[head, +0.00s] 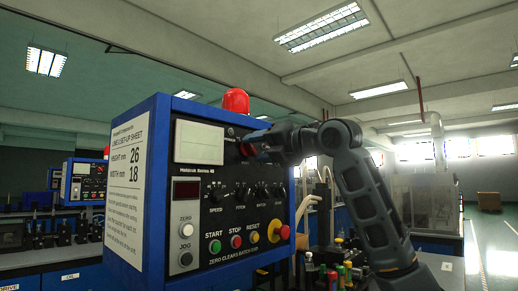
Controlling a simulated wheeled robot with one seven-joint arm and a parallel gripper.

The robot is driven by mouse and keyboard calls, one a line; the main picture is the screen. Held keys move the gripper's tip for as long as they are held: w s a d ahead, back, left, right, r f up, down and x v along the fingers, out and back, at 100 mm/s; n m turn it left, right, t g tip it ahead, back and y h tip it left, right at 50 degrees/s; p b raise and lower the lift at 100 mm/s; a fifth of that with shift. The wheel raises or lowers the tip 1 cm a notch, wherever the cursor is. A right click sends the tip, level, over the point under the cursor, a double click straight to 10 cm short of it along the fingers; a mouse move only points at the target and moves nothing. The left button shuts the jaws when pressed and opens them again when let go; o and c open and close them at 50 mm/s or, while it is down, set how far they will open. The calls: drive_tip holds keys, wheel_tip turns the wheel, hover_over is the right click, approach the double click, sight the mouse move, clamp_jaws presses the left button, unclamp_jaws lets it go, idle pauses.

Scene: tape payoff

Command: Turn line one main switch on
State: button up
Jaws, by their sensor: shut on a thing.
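The blue control cabinet (155,190) stands in front of me in the head view, with a dark front panel. My gripper (252,146) reaches in from the right to the panel's upper right corner. It is shut on a red part (247,151) there, which looks like the main switch handle. My gripper hides most of this switch, so its position and label cannot be read. A red knob on a yellow base (278,231) sits lower right on the panel, apart from my gripper.
The panel carries a row of black knobs (215,188), a dark display (187,190) and start (214,246), stop (235,242) and reset (254,237) buttons. A red beacon (236,100) tops the cabinet. Another cabinet (84,181) stands behind left.

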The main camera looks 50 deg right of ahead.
drive_tip(key=m, duration=0.8)
drive_tip(key=shift+m+p, duration=0.4)
drive_tip(key=m+p, duration=0.1)
drive_tip(key=m, duration=0.4)
drive_tip(key=shift+r, duration=0.1)
drive_tip(key=shift+m+p, duration=0.75)
drive_tip(key=shift+m, duration=1.05)
drive_tip(key=o, duration=1)
drive_tip(key=shift+o, duration=0.2)
drive_tip(key=shift+s, duration=0.1)
drive_tip(key=s+b, duration=0.1)
drive_tip(key=s, duration=0.6)
drive_tip(key=shift+s+d+b, duration=0.15)
drive_tip(key=shift+s+b, duration=0.15)
